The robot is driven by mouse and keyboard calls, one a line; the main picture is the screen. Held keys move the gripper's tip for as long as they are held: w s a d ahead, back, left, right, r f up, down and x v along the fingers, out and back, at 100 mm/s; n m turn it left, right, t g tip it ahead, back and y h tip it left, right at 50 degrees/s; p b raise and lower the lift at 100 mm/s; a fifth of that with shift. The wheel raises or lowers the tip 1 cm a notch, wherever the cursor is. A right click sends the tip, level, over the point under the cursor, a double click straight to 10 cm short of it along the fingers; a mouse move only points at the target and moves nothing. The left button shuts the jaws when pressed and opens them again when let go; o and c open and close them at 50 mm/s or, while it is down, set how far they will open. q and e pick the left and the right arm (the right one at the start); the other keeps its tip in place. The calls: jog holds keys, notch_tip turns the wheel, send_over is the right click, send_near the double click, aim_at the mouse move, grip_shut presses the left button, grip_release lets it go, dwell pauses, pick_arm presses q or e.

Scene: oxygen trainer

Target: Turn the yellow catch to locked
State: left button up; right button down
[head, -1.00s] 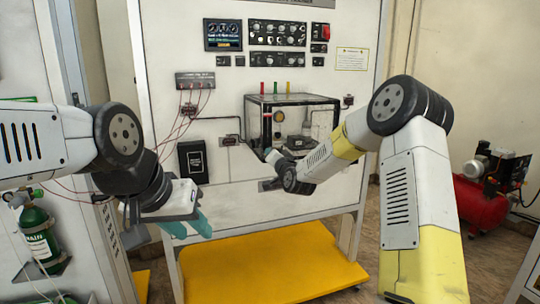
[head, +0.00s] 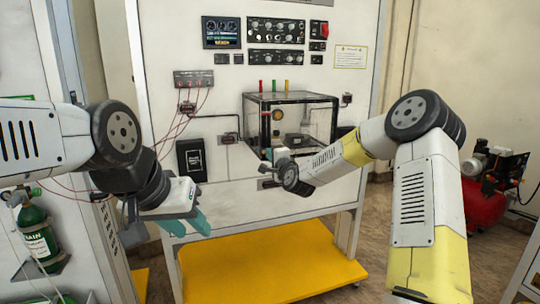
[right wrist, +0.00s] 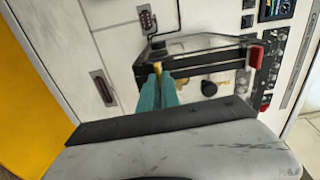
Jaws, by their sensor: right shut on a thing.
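The yellow catch (right wrist: 158,67) shows as a small yellow piece between the fingertips in the right wrist view, at the front frame of the clear, dark-edged box. My right gripper (right wrist: 158,90) has its teal fingers shut on it; they hide most of the catch. In the head view my right gripper (head: 268,156) is at the box's lower front left, and I cannot make out the catch there. The box (head: 291,120) stands against the white panel. My left gripper (head: 187,224) hangs low in front of the panel, away from the box; its finger gap is unclear.
The white panel carries gauges (head: 221,32), knobs and a terminal block (head: 194,78) with red leads. A black box (head: 191,160) is mounted left of the clear box. A yellow shelf (head: 270,262) lies below. A green cylinder (head: 38,238) stands left, a red compressor (head: 483,203) right.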

jog(key=shift+f+m, duration=0.15)
jog(key=shift+m, duration=0.15)
dwell(0.4)
jog(key=c, duration=1.6)
grip_release()
jog(key=v, duration=0.8)
jog(key=shift+a, duration=0.1)
